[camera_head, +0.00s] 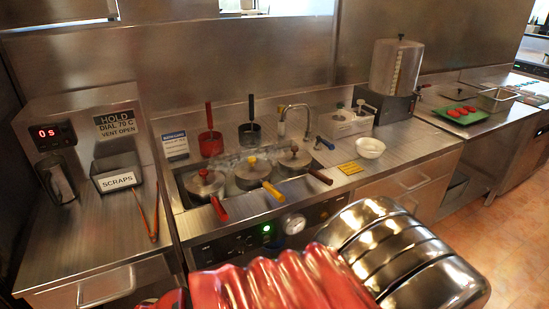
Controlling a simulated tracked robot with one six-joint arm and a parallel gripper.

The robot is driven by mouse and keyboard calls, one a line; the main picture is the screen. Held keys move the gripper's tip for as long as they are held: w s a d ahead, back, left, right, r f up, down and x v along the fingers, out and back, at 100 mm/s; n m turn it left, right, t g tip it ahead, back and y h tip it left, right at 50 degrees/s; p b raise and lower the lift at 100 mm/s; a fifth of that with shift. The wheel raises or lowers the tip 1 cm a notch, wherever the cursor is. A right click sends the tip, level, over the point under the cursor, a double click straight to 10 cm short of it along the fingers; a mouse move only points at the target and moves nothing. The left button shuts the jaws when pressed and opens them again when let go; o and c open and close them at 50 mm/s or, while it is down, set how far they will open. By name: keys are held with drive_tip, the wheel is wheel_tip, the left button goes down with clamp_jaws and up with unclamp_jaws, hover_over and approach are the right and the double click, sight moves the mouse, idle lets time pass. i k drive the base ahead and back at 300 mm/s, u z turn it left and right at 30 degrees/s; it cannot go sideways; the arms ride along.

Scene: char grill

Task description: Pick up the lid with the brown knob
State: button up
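Three round metal lids sit on pots in the steel well of the counter. The left lid (205,183) is by a red handle, the middle lid (250,172) by a yellow handle, and the right lid (296,159) by a brown handle. The right lid has a small dark knob (294,149) that looks brown. The left knob looks reddish and the middle one yellowish, but they are too small to be sure. My gripper's fingers are not in view. Nothing is seen touching the lids.
A tap (285,119) and two upright ladles (210,141) stand behind the well. A white bowl (370,147) and a white pump box (346,122) are to the right. A scraps bin (117,172) is on the left. Red ridged and shiny banded shapes fill the bottom foreground.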

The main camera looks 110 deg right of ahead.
sight(294, 157)
drive_tip(key=u, duration=0.35)
drive_tip(key=k, duration=2.9)
drive_tip(key=z, duration=0.65)
